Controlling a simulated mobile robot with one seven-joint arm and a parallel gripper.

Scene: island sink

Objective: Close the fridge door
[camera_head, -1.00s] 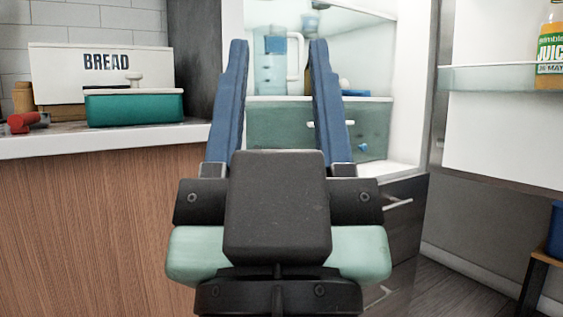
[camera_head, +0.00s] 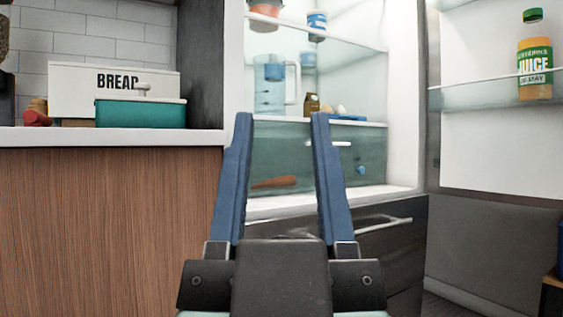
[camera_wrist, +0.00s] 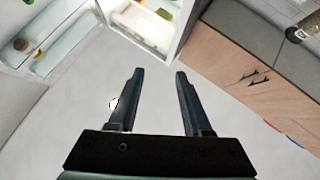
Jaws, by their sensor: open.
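The fridge (camera_head: 400,100) stands open ahead of me, its lit white inside showing shelves and a clear drawer. The fridge door (camera_head: 490,150) is swung wide open on the right, its inner side facing me, with a juice bottle (camera_head: 535,62) on its shelf. In the wrist view the open door (camera_wrist: 75,14) is at the upper left and the fridge interior (camera_wrist: 150,24) at the top. My gripper (camera_head: 281,118) is open and empty, in front of the fridge opening and left of the door, touching neither as far as I can tell. The door's outer side is hidden.
A wooden counter (camera_head: 100,230) with a white top is at the left, holding a bread box (camera_head: 75,88) and a green container (camera_head: 140,112). A dark drawer with a bar handle (camera_head: 383,223) is below the fridge. In the wrist view, the floor (camera_wrist: 155,100) is clear.

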